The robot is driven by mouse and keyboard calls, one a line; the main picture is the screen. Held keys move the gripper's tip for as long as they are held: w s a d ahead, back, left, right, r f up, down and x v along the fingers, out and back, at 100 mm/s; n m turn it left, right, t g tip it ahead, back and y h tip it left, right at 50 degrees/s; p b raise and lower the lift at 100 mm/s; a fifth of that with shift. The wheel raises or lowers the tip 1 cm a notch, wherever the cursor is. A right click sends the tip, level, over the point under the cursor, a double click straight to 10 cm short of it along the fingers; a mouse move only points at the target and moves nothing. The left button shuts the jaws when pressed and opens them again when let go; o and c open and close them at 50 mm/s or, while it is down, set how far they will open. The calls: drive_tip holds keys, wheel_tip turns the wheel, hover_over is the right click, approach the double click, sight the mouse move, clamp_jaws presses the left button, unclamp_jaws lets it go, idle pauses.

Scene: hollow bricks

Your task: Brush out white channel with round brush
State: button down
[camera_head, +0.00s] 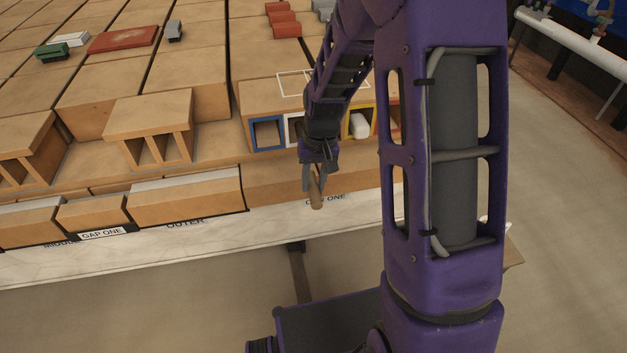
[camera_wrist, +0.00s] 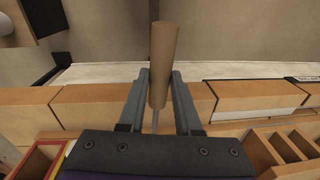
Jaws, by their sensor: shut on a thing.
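My gripper (camera_head: 313,183) is shut on the round brush, in front of the brick wall's face. The brush's wooden handle (camera_head: 317,198) points down and toward the camera. In the wrist view, the handle (camera_wrist: 163,55) sticks out between the fingers (camera_wrist: 159,84), with a thin metal shaft (camera_wrist: 155,119) behind it. The bristle end is hidden. The white-framed channel (camera_head: 292,131) opens in the brick face just left of my wrist, which partly covers it. I cannot tell whether the brush touches it.
A blue-framed channel (camera_head: 267,134) lies to the left. A yellow-framed channel to the right holds a white block (camera_head: 360,126). Loose blocks, including a red slab (camera_head: 123,39), lie on top of the bricks.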

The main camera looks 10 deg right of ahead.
drive_tip(key=shift+w+p, duration=0.35)
drive_tip(key=shift+w, duration=3.9)
drive_tip(key=shift+s, duration=0.1)
drive_tip(key=shift+s+b, duration=0.3)
drive_tip(key=shift+s, duration=3.9)
drive_tip(key=s, duration=1.4)
drive_tip(key=shift+w+r, duration=0.1)
